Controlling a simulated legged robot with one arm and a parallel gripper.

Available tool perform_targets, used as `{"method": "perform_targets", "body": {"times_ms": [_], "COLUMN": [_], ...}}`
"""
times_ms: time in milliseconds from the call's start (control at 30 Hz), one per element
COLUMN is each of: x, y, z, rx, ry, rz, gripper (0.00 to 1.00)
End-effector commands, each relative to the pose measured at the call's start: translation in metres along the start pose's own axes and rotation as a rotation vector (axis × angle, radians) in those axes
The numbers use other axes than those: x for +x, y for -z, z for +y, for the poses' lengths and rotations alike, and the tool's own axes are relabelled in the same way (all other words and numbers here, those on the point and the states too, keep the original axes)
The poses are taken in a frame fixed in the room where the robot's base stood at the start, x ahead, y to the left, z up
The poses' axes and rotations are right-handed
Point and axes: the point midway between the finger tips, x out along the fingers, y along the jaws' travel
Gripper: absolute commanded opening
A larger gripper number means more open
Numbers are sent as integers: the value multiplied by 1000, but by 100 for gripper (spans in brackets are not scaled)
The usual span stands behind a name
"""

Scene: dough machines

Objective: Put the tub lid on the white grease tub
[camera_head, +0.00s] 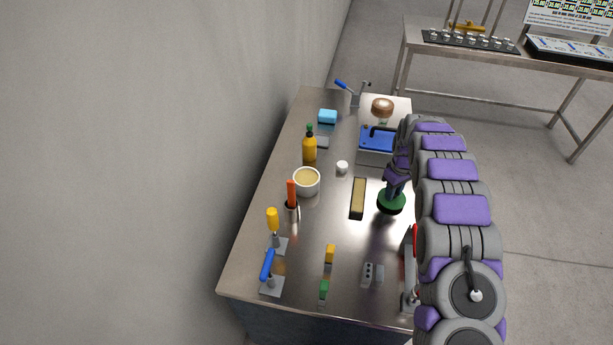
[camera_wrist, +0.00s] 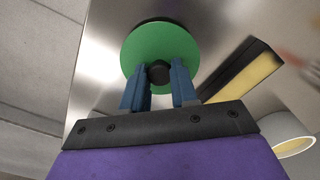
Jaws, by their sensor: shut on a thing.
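The tub lid (camera_head: 391,203) is a green disc in the right half of the bench. In the wrist view the lid (camera_wrist: 138,48) has a dark knob at its middle. My gripper (camera_head: 393,189) is over the lid, its fingers (camera_wrist: 159,73) shut on the knob. I cannot tell whether the lid touches the bench or hangs just above it. The white grease tub (camera_head: 306,188) stands open to the left of the lid, with yellowish grease inside. Part of the tub (camera_wrist: 285,130) shows at the lower right of the wrist view.
A dark bar with a yellow face (camera_head: 358,198) and a small white jar (camera_head: 342,167) lie between lid and tub. A blue-topped box (camera_head: 376,145) is behind my gripper.

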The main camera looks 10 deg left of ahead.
Motion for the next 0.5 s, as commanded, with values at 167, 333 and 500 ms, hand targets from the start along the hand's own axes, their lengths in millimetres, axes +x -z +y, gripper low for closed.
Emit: {"method": "perform_targets", "body": {"times_ms": [167,333,500], "x": [-12,-21,-30], "y": [0,0,0], "z": [0,0,0], "rx": [0,0,0], "ry": [0,0,1], "rz": [0,0,0], "gripper": [0,0,0]}}
